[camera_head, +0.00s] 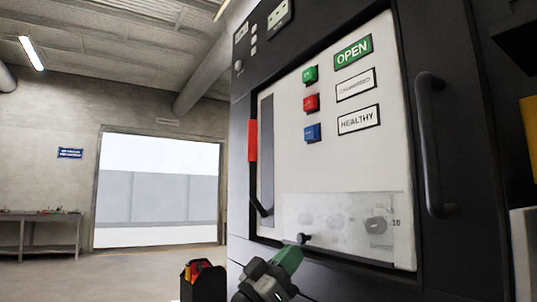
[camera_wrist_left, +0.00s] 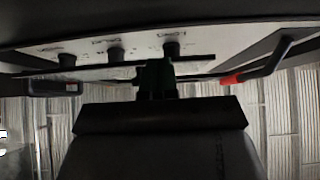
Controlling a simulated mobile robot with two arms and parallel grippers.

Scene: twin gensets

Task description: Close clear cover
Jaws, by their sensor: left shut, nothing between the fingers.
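The clear cover (camera_head: 345,215) shows as a pale see-through pane low on the white breaker panel, with several faint round controls behind it. A small dark knob (camera_head: 303,238) sits near its lower left. My left gripper (camera_head: 290,258), with green fingertips, is shut and empty just below the cover's lower left part. In the left wrist view the shut fingers (camera_wrist_left: 157,76) are close to a thin dark edge, below a row of dark knobs (camera_wrist_left: 172,49). I cannot tell whether they touch the edge or how far the cover is swung. My right gripper is not in view.
A red-handled lever (camera_head: 252,141) stands at the panel's left; it also shows in the wrist view (camera_wrist_left: 232,78). Green, red and blue buttons (camera_head: 311,103) sit above the cover. A black door handle (camera_head: 432,145) juts out right. A toolbox (camera_head: 203,280) stands lower left.

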